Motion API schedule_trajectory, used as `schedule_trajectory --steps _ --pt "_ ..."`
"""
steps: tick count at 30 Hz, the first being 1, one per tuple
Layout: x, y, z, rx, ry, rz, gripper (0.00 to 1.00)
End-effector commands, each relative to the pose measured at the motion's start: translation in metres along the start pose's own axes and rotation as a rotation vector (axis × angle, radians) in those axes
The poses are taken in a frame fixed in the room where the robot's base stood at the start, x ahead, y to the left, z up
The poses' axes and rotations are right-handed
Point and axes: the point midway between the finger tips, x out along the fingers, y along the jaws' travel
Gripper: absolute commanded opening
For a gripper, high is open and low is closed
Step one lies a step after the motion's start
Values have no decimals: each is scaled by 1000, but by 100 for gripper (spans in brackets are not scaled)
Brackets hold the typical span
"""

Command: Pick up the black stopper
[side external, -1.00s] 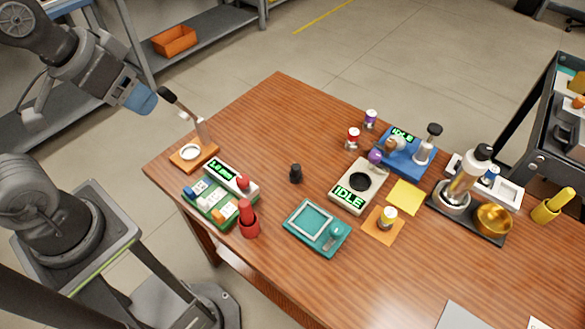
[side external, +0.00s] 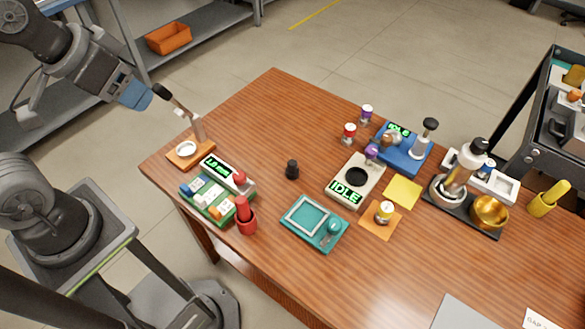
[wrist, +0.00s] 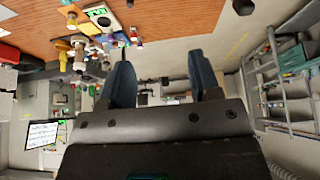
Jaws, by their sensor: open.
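The black stopper (side external: 292,169) stands upright on the wooden table in the side view, left of the middle and clear of the things around it. My gripper (side external: 138,97) is at the upper left, raised off the table's left end and well away from the stopper. Its two blue fingers are spread apart with nothing between them in the wrist view (wrist: 160,78). I cannot make out the stopper in the wrist view.
A wooden stand with a black-tipped lever (side external: 192,150) is close to my gripper. Around the stopper are a green block tray (side external: 222,210), a red bottle (side external: 245,218), a teal tray (side external: 315,238) and a beige device reading IDLE (side external: 368,182). Bare table lies behind the stopper.

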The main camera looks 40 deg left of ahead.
Motion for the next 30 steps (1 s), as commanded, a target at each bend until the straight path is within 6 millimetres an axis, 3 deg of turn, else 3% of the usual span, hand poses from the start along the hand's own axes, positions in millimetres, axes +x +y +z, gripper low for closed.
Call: schedule_trajectory --steps 7,14,21,30 --pt "18 11 -42 -165 -86 9 57" --pt "68 34 -97 -424 -205 -16 57" --pt "147 66 -134 -688 -317 -88 57" --pt "258 107 -138 -973 -416 -219 57"
